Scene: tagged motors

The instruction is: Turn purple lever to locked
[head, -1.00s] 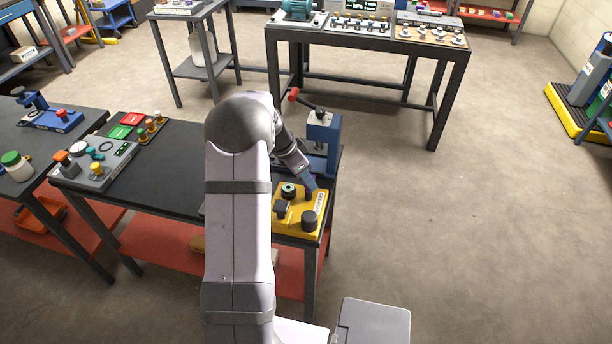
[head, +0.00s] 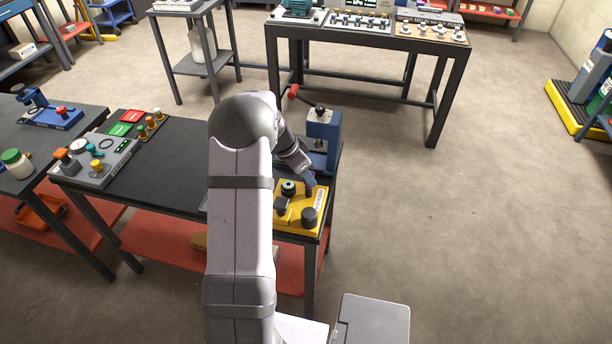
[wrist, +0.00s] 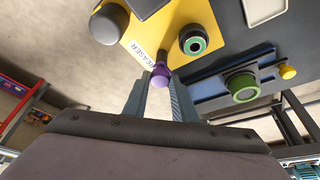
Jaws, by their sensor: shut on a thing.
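The purple lever (wrist: 160,75) shows its rounded knob between my fingertips in the wrist view, at the edge of a yellow control box (wrist: 120,18). My gripper (wrist: 159,92) is shut on the lever, with one finger on each side. The lower part of the lever is hidden by the knob and fingers. In the head view my gripper (head: 309,182) reaches down to the far right part of the yellow box (head: 290,222). The box carries a white printed label, a green-ringed button and dark knobs. I cannot read a locked mark.
A blue press-like device (head: 322,140) with a red-tipped handle stands just behind the box, close to my gripper. A grey panel (head: 97,163) with several knobs is on the bench's left. The black bench top (head: 175,165) between is largely clear.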

